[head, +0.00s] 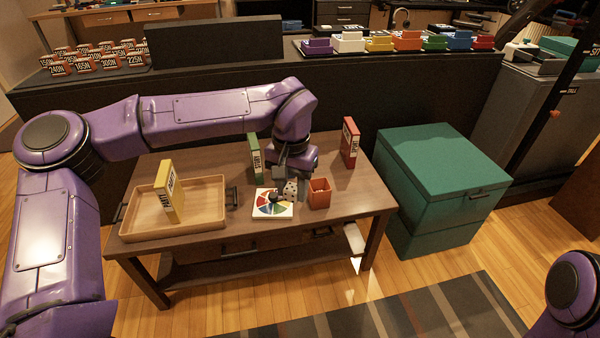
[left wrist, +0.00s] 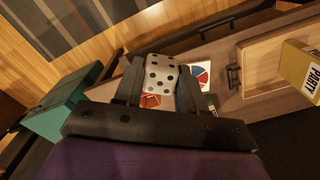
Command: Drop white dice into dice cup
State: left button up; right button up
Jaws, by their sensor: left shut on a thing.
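The white dice (head: 290,188) with dark dots is held between the fingers of my left gripper (head: 283,190), which is shut on it. In the left wrist view the dice (left wrist: 160,75) sits between the two dark fingers of the left gripper (left wrist: 160,85). The orange dice cup (head: 319,193) stands on the wooden table just right of the dice in the head view. In the left wrist view a part of the cup (left wrist: 150,101) shows below the dice, mostly hidden by it. My right gripper is not in view.
A colored spinner board (head: 272,204) lies left of the cup. A wooden tray (head: 205,222) holds a yellow box (head: 168,192). A green box (head: 254,158) and a red box (head: 350,143) stand at the back of the table (head: 345,202). A green chest (head: 440,185) stands to the right.

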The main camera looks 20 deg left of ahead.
aim_at(314, 182)
jog(key=u, duration=0.7)
jog(key=i, duration=0.75)
jog(key=z, duration=0.2)
